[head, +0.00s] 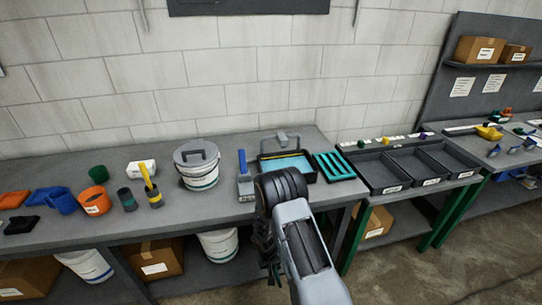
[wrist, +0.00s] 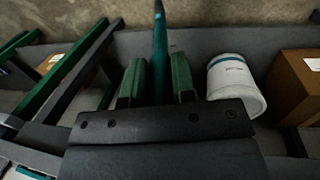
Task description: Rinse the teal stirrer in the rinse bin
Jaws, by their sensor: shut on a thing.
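The teal stirrer (wrist: 160,40) stands between the green-padded fingers of my gripper (wrist: 157,72) in the wrist view. The fingers are shut on it, and its far end points to the top of that view. In the head view my arm hangs in front of the bench edge, and the gripper and stirrer are mostly hidden behind it. The rinse bin (head: 262,166) is a black tub with blue water, on the bench just behind my arm. My arm covers part of its front. The stirrer appears outside the bin, over the lower shelf area.
A teal slotted rack (head: 335,166) lies right of the bin, and a blue-handled brush (head: 244,178) stands left. A lidded white bucket (head: 197,166), orange cup (head: 95,201) and dark trays (head: 380,172) share the benches. A white bucket (wrist: 236,86) sits on the shelf below.

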